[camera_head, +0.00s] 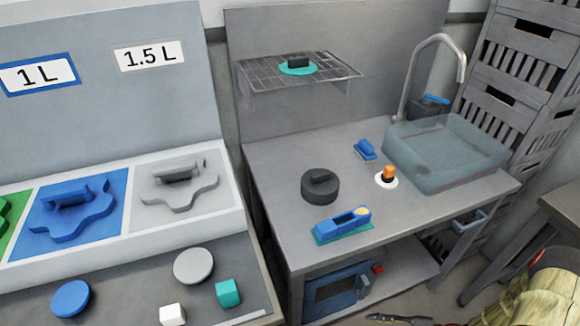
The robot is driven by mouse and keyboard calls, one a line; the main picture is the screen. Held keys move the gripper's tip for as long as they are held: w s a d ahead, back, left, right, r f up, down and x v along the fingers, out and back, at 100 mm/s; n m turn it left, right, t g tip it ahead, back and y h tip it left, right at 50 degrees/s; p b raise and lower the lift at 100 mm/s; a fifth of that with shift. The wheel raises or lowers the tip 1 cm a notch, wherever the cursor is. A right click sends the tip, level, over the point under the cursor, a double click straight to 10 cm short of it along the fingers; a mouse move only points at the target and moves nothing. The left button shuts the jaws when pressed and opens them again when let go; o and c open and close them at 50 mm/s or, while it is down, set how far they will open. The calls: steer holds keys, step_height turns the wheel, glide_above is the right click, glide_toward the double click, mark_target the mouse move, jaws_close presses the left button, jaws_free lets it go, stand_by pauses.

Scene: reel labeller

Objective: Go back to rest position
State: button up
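My gripper is not recognisable anywhere in the head view, so its pose and whether it holds anything are hidden. The task names no other object. A thin dark object, cut off by the bottom edge right of centre, is too partial to identify.
A grey workbench (271,180) carries a dark round lidded piece (320,189), a blue tool on a teal base (342,224) and a translucent sink basin (440,150). A wire shelf (335,68) is above. A labelled panel stands left. A bristly yellowish object (540,292) is at lower right.

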steer(key=s+d+r+n+g+h+p, duration=0.1)
steer(key=s+r+n+g+h+p, duration=0.25)
steer(key=r, duration=1.05)
steer(key=s+r+n+g+h, duration=0.1)
steer(key=r+n+g+h, duration=0.35)
steer(key=r, duration=0.95)
steer(key=a+r+n+t+h+p, duration=0.1)
steer(key=a+r+n+t+h, duration=0.1)
steer(key=r, duration=0.9)
steer(key=s+a+r+n+t+h+p, duration=0.1)
steer(key=a+r+n+t+h, duration=0.2)
steer(key=a+r+t, duration=0.3)
step_height(320, 180, up, 6)
steer(key=shift+s+a+f+n+t+p, duration=0.2)
steer(key=shift+a+n+t+p, duration=0.2)
steer(key=shift+a+n, duration=0.4)
steer(key=shift+o, duration=0.5)
steer(key=shift+d, duration=0.2)
